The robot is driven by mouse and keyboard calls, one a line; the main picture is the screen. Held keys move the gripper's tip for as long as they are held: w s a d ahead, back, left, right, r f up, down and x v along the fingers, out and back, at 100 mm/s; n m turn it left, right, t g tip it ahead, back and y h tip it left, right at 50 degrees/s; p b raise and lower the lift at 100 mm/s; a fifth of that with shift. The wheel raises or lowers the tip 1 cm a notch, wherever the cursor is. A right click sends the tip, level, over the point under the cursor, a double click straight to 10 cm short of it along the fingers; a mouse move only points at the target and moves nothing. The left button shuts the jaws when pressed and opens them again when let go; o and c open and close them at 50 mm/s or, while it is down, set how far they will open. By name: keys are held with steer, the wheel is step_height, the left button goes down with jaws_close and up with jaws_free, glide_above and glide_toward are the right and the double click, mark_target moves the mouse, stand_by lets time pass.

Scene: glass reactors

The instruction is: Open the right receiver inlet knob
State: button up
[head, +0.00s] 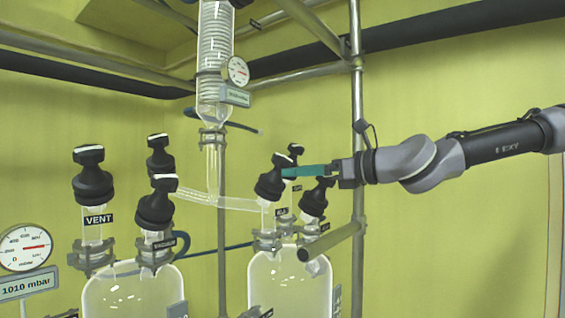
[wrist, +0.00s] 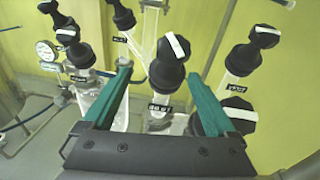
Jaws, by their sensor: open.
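The right receiver (head: 290,278) is a clear glass vessel with several black knobs on its necks. The front-left black knob (head: 272,178), above a small label I cannot read clearly, is at the tips of my gripper (head: 286,172). In the wrist view, a black knob (wrist: 167,68) with a white bar on its cap sits between and just beyond the teal fingers of my gripper (wrist: 159,70). The jaws are open around its line, with gaps on both sides; I cannot tell whether they touch it. I take both views to show the same knob.
Another knob (head: 315,197) stands close to the right and one (head: 295,155) behind. In the wrist view, a knob (wrist: 238,113) sits by the right finger. The left receiver (head: 130,290) and a metal pole (head: 358,100) stand nearby. A glass condenser (head: 214,80) hangs above.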

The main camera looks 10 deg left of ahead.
steer(key=shift+w+d+r+m+t, duration=0.2)
steer(key=shift+d+r, duration=0.1)
steer(key=shift+r, duration=0.15)
steer(key=shift+w+d+r+m+t, duration=0.2)
steer(key=shift+d+r, duration=0.05)
steer(key=shift+r, duration=0.2)
steer(key=shift+w+r, duration=0.1)
steer(key=shift+r, duration=0.15)
steer(key=x, duration=1)
steer(key=shift+w+a+r, duration=0.1)
steer(key=shift+a, duration=0.15)
steer(key=c, duration=1.4)
steer(key=shift+y, duration=0.3)
steer(key=shift+n+g, duration=0.4)
